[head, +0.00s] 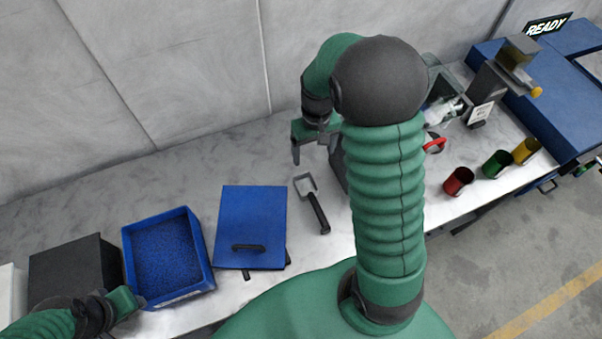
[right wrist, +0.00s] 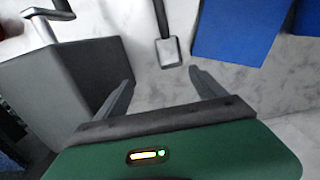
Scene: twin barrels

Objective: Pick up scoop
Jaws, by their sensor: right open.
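The scoop has a grey metal head and a black handle (head: 318,213). It lies on the pale marbled counter, right of the blue lid; in the right wrist view its head (right wrist: 169,52) lies beyond my fingertips, with the handle running up out of frame. My right gripper (head: 312,152) is open and empty, behind the scoop head in the head view and apart from it. Its spread fingers also show in the right wrist view (right wrist: 161,80). My left gripper (head: 127,301) is at the lower left by the blue tray; its jaws are unclear.
A blue tray of blue granules (head: 208,262) stands left of the blue lid (head: 250,215), with a dark box (head: 70,272) beyond. A grey box (right wrist: 65,85) with a crank stands close left in the right wrist view. Red (head: 458,181), green (head: 496,164) and yellow (head: 525,151) cups stand right.

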